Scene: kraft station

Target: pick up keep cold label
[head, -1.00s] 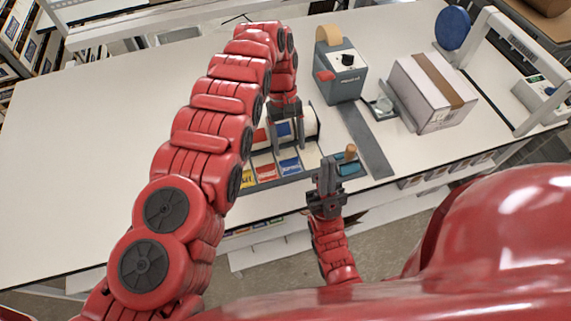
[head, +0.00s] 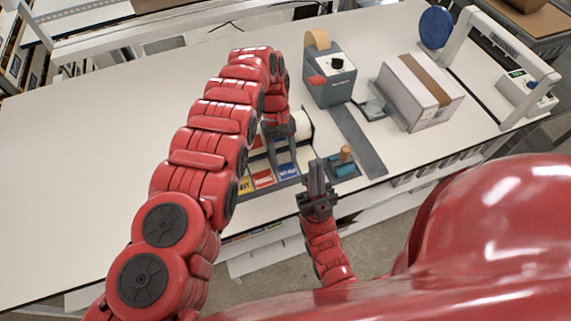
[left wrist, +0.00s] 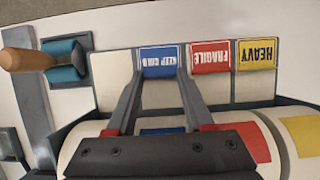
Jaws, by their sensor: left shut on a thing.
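The keep cold label (left wrist: 160,62) is blue and white and lies at the front of the label holder, left of the red fragile label (left wrist: 210,57) and the yellow heavy label (left wrist: 257,55). It also shows in the head view (head: 288,171). My left gripper (left wrist: 160,74) reaches over the label roll, its two fingertips at the label's left and right edges, shut on it. In the head view my left gripper (head: 283,158) is just behind the label. My right gripper (head: 317,170) hangs by the table's front edge, apart from the labels; its finger gap is unclear.
A wooden-handled roller (head: 345,155) stands right of the labels. A grey label printer (head: 328,85) and a taped box (head: 405,97) stand behind. A grey strip (head: 358,140) runs toward the front edge. The left side of the white table (head: 90,150) is clear.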

